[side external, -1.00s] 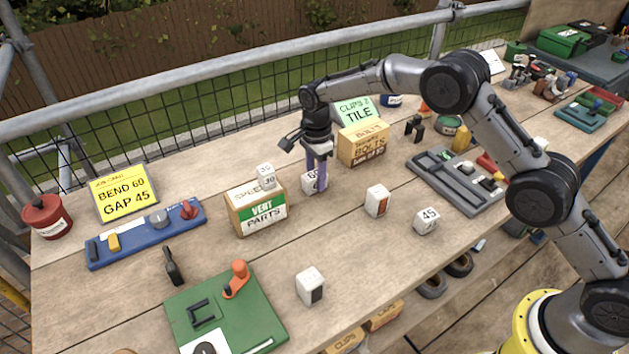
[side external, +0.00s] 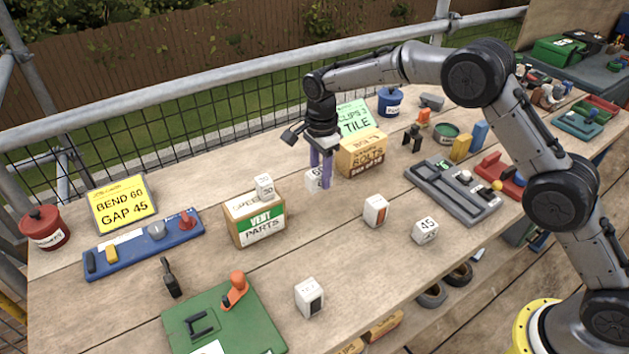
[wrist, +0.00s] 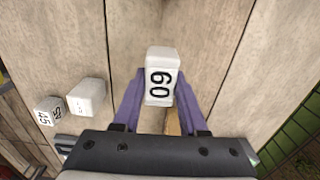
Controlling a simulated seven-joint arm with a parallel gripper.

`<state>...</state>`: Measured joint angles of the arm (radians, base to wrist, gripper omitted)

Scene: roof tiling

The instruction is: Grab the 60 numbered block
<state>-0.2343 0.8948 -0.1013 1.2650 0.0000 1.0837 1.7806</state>
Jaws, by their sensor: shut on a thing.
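The white block numbered 60 (wrist: 161,85) sits between the two purple fingers of my gripper (wrist: 160,98) in the wrist view, with its number facing the camera. My gripper is shut on it. In the side external view my gripper (side external: 320,183) points down, and the 60 block (side external: 312,180) is partly hidden by a finger. It is at or very near the wooden bench top; I cannot tell if it is clear of the wood.
A vent parts box (side external: 257,222) with a 30 block (side external: 264,187) on top stands left of my gripper. A bolts box (side external: 361,155) stands close on the right. A block with an orange-brown face (side external: 375,211) and a 45 block (side external: 425,231) stand to the right, nearer the front.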

